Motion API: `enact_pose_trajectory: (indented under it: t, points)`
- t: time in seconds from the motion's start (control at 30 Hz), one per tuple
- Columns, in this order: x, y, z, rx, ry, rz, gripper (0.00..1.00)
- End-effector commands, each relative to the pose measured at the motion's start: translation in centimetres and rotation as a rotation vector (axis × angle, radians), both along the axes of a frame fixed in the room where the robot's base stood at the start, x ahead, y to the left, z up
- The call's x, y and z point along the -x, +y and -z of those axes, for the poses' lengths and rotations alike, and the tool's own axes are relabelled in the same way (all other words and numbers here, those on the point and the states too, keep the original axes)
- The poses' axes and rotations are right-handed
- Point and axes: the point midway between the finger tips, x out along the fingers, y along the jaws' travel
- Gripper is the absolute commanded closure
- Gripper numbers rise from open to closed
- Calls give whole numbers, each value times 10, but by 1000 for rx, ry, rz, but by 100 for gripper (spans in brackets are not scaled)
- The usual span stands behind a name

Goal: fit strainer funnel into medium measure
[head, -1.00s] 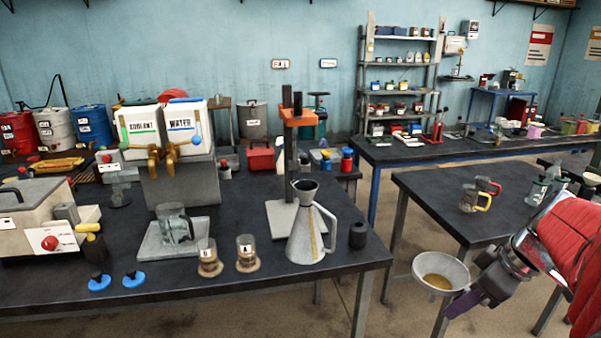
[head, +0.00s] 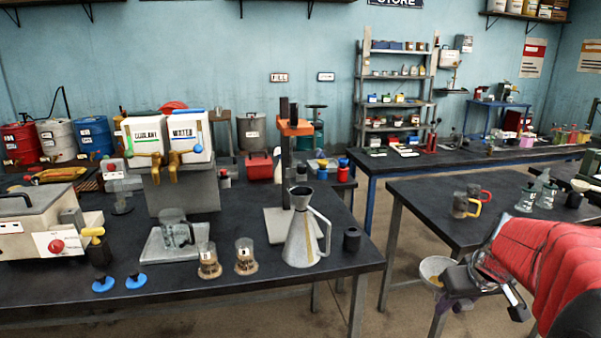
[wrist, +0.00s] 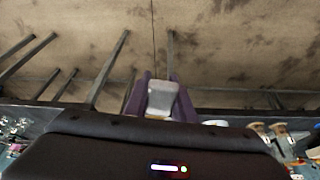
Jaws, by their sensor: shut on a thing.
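The strainer funnel (head: 432,268) is a pale round bowl with a gold mesh inside. It hangs over the floor at the lower right of the head view, partly hidden by my gripper (head: 456,281). In the wrist view, my purple fingers are shut on its pale grip tab (wrist: 165,98); the bowl is mostly hidden there. A grey conical jug (head: 300,245) with a handle and a yellow strip stands upright on the left bench, apart from the funnel. I cannot tell which vessel is the medium measure.
A floor gap separates the benches.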

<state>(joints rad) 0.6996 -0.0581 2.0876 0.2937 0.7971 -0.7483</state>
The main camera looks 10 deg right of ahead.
Motion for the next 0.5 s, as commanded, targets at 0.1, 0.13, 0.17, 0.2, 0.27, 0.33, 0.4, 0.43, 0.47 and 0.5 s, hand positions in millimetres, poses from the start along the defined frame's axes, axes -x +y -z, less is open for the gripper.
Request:
enact_pose_trajectory:
  t: [0.1,0.13,0.17,0.2,0.27,0.33,0.4,0.43,0.47,0.5]
  points:
    - [-25,10,13,0,3,60,99]
    - [-31,13,17,-1,3,74,99]
    - [-38,17,20,1,3,86,99]
    - [-47,23,25,-1,3,100,99]
    - [-60,33,33,-1,4,116,99]
    - [-74,47,41,-1,3,126,99]
    - [-87,62,49,0,3,127,99]
    - [-93,69,53,-1,4,126,99]
    - [-98,76,57,0,4,122,99]
    - [-105,87,62,-1,3,118,99]
